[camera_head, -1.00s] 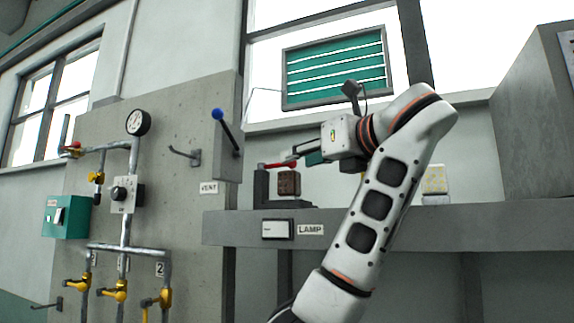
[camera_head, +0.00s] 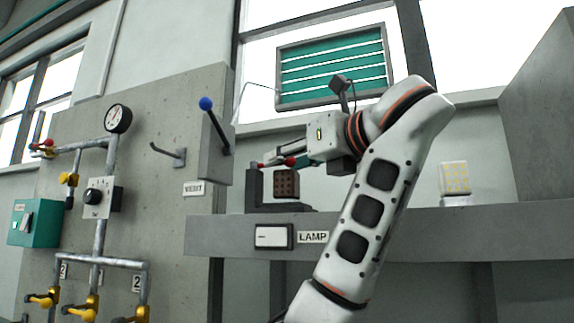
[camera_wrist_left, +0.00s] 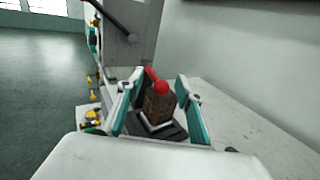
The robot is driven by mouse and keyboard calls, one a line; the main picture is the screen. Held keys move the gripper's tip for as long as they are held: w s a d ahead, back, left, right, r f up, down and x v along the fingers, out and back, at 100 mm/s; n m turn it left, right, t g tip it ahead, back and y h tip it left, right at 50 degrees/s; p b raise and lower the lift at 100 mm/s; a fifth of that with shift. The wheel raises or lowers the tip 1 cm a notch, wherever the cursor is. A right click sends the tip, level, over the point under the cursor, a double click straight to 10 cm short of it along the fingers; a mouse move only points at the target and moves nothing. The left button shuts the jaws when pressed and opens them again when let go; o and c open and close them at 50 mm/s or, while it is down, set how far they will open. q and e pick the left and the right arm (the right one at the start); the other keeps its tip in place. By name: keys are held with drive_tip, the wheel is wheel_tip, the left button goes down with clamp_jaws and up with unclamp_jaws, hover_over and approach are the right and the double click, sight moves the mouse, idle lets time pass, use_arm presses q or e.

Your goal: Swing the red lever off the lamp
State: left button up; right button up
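The red lever (camera_head: 261,165) lies across the top of a brown dotted block (camera_head: 286,184), which stands above the LAMP sign (camera_head: 313,237). My left gripper (camera_head: 276,160) is at the lever, its fingers partly covering it in the head view. In the left wrist view, the gripper (camera_wrist_left: 160,78) is open, with one teal finger on each side of the lever's red ball (camera_wrist_left: 162,87). The brown block (camera_wrist_left: 158,106) stands below the ball on a dark base. I see a gap between the ball and both fingers. My right gripper is not in view.
A dark lever with a blue ball (camera_head: 206,103) stands on the grey panel (camera_head: 170,110) to the left. A pale yellow dotted block (camera_head: 455,178) stands farther right on the grey shelf (camera_head: 420,228). A white switch (camera_head: 273,236) is on the shelf front.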

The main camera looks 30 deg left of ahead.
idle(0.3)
use_arm(q)
clamp_jaws()
drive_tip(key=shift+s+d, duration=0.1)
drive_tip(key=shift+s, duration=0.05)
drive_tip(key=shift+t, duration=0.3)
